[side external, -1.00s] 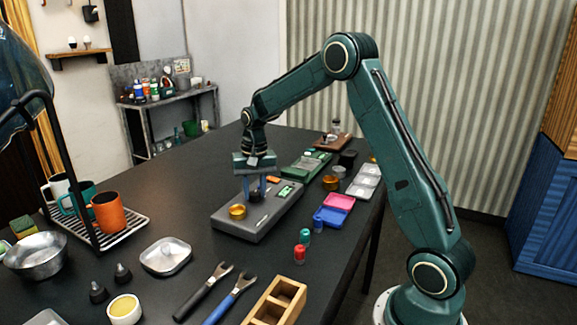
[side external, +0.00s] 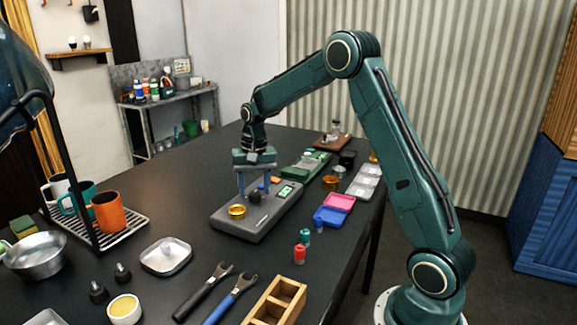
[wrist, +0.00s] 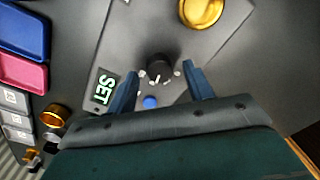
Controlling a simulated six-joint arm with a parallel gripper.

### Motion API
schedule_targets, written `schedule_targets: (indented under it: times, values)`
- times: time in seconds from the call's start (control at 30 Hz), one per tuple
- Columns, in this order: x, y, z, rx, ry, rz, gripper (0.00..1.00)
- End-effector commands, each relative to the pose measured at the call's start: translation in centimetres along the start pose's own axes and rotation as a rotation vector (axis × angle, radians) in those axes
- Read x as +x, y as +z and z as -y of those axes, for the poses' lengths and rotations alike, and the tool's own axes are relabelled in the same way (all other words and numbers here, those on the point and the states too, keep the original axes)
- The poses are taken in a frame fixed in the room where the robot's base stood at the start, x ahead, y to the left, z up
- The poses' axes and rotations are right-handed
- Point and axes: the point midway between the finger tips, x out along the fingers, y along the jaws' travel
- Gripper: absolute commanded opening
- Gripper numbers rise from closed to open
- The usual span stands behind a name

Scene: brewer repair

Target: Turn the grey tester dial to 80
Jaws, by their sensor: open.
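The grey tester (side external: 262,218) lies on the dark table. Its dark dial (side external: 256,197) also shows in the wrist view (wrist: 160,67), with small pale marks around its near edge. The tester's lit display reads "SET" in the wrist view (wrist: 104,87); in the side view it is a small green window (side external: 287,190). My gripper (side external: 254,190) is open above the dial. In the wrist view its blue fingers (wrist: 159,71) stand on either side of the dial, with gaps between. The dial's number is too small to read.
A brass cup (side external: 237,211) sits on the tester's near end. A blue button (wrist: 150,102) is beside the dial. Pink and blue trays (side external: 333,210) lie to the right. Two wrenches (side external: 229,291) and a metal dish (side external: 165,256) lie in front.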

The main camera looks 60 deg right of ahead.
Motion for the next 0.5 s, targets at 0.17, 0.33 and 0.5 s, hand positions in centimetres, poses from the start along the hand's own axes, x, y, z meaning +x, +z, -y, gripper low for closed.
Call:
schedule_targets:
  times: [0.17, 0.33, 0.5]
  values:
    - [-2.2, -0.1, 0.0, 0.001, -0.002, -0.004, 0.52]
    - [-5.0, -0.1, 0.0, 0.0, -0.002, -0.005, 0.52]
    - [-8.0, -0.1, 0.0, -0.001, -0.002, -0.005, 0.52]
